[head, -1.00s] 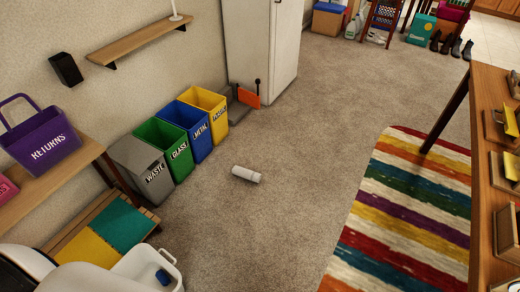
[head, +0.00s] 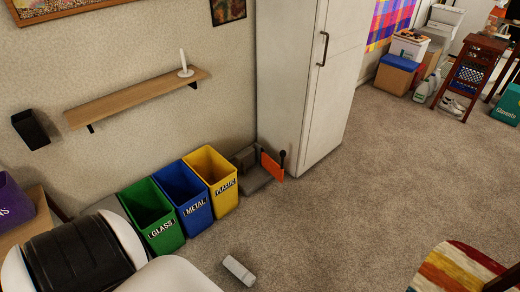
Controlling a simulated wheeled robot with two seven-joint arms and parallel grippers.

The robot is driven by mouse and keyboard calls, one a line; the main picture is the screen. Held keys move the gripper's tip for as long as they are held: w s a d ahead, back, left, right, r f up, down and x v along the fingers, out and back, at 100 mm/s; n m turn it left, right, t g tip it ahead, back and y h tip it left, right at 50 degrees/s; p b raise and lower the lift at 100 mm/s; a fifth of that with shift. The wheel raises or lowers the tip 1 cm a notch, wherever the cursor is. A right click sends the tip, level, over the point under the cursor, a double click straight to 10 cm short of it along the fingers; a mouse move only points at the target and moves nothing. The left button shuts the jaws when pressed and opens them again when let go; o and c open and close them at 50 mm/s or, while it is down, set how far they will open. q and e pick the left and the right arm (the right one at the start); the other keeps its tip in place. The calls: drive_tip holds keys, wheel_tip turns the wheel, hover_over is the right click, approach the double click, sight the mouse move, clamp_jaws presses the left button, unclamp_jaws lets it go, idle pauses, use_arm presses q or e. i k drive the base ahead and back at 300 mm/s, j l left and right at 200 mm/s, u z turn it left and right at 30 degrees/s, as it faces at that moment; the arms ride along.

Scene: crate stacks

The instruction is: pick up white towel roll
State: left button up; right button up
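The white towel roll (head: 239,271) lies on its side on the grey carpet in the head view, low and near the middle of the picture. It is in front of the blue bin and the yellow bin, apart from them. Part of my own white and black arm shows at the lower left, to the left of the roll. Neither gripper is in view.
Green (head: 153,221), blue (head: 183,195) and yellow (head: 211,180) bins stand along the wall. A tall white cabinet (head: 310,80) stands beyond them. The carpet between is clear.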

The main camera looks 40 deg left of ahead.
sight(238, 271)
drive_tip(key=i+l+u, duration=0.2)
drive_tip(key=i+u, duration=0.3)
drive_tip(key=i+l+u, duration=0.35)
drive_tip(key=u, duration=0.15)
drive_tip(key=i, duration=0.1)
